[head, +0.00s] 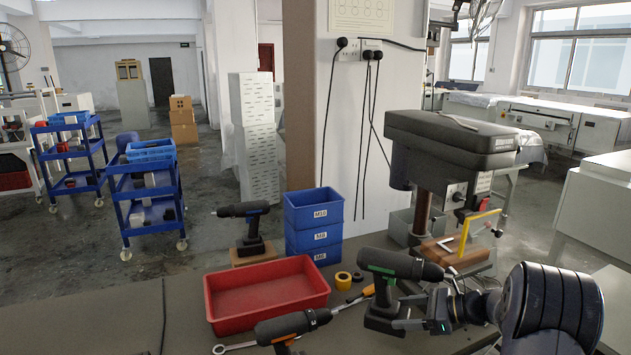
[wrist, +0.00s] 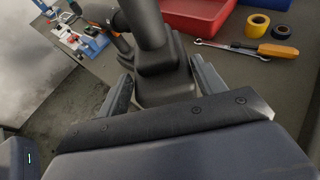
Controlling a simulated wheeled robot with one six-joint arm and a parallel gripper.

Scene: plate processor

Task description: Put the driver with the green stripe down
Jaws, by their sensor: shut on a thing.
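The driver with the green stripe (head: 398,266) is upright at the right of the bench in the head view, its nose pointing right. My gripper (head: 410,312) reaches it from the right and is shut on its lower part. In the wrist view the dark driver (wrist: 165,72) stands between the two fingers of my gripper (wrist: 163,92), and its stripe is not visible there.
A red tray (head: 268,318) lies left of the driver, with tape rolls (head: 343,281), a wrench and an orange-handled screwdriver (head: 368,291) nearby. A second driver (head: 292,326) lies in front; a blue-striped one (head: 248,228) stands on a wooden block. Blue bins (head: 314,226) and a drill press (head: 450,140) stand behind.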

